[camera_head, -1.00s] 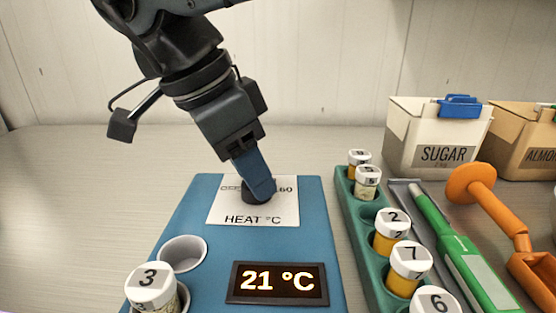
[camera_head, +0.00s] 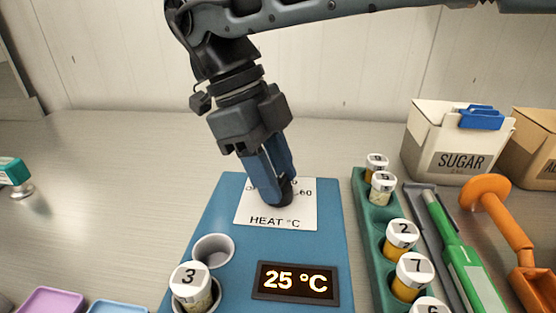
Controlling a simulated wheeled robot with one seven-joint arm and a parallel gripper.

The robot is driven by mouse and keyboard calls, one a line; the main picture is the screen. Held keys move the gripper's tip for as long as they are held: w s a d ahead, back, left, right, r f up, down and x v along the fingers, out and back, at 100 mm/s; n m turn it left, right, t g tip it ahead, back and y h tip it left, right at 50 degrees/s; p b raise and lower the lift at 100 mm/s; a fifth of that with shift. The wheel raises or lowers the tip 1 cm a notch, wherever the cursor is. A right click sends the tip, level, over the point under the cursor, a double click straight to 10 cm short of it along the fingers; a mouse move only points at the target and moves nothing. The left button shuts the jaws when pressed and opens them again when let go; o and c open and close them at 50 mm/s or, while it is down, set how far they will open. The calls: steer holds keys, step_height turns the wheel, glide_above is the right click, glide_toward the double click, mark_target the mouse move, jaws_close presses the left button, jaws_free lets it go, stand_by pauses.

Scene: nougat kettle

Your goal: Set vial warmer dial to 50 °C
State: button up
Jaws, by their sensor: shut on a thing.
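The vial warmer (camera_head: 225,220) is a blue block with a white label plate (camera_head: 300,218) marked "HEAT °C". The number 60 shows at the plate's right; other scale marks are partly hidden. My gripper (camera_head: 277,190) points down over the plate, its blue fingers shut on the dark dial (camera_head: 282,197). The fingers cover much of the dial, and I cannot see its pointer. The display (camera_head: 296,283) reads 25 °C. A vial with cap 3 (camera_head: 191,285) stands in the warmer's front well; the well (camera_head: 213,250) behind it is empty.
To the right, a green rack (camera_head: 372,250) holds several capped vials. Beyond it lie a green pen-like tool (camera_head: 452,243) and an orange tool (camera_head: 505,220). A SUGAR bin (camera_head: 455,140) stands at the back right.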

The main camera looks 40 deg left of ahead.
steer(key=shift+m, duration=0.4)
steer(key=o, duration=1.1)
steer(key=shift+c, duration=0.2)
steer(key=shift+r+p, duration=0.1)
steer(key=shift+p, duration=0.2)
steer(key=p+v, duration=0.5)
steer(key=v, duration=0.2)
steer(key=shift+a+r+p, duration=0.2)
steer(key=shift+r+p, duration=0.05)
steer(key=shift+p, duration=0.05)
steer(key=shift+w+r, duration=0.1)
